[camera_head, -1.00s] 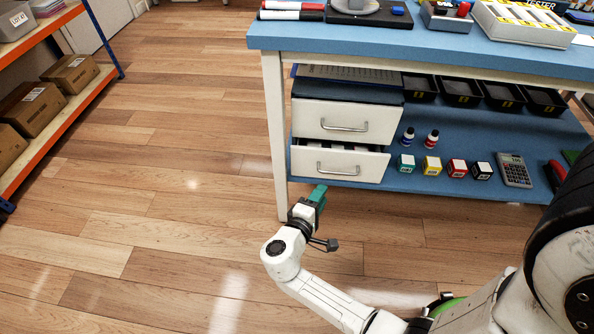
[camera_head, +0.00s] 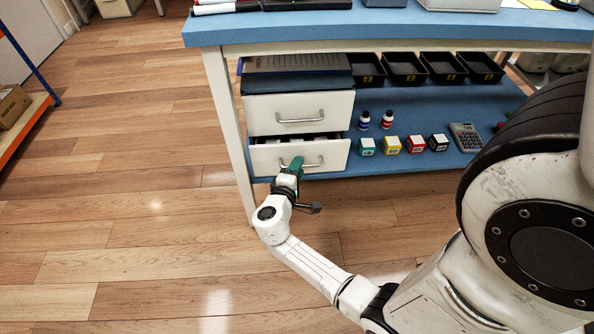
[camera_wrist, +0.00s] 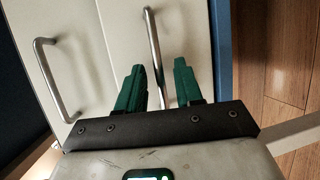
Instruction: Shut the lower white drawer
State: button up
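The lower white drawer (camera_head: 325,153) is pulled out partway under the blue bench, with small pale items showing in its open top. Its metal bar handle (camera_wrist: 153,45) shows in the wrist view. My gripper (camera_head: 296,163), with green fingers, is at the front of this drawer, over the left part of its handle. In the wrist view my gripper (camera_wrist: 158,75) has its fingers apart, and the handle lies in the gap between them. I cannot tell whether they touch it. The upper white drawer (camera_head: 262,117) looks shut; its handle (camera_wrist: 45,80) is at left in the wrist view.
The bench leg (camera_head: 229,135) stands just left of the drawers. Small bottles, coloured boxes and a calculator (camera_head: 466,138) sit on the blue lower shelf to the right. The floor (camera_head: 130,225) in front is clear.

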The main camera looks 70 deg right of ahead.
grip_shut()
dwell(0.3)
dwell(1.2)
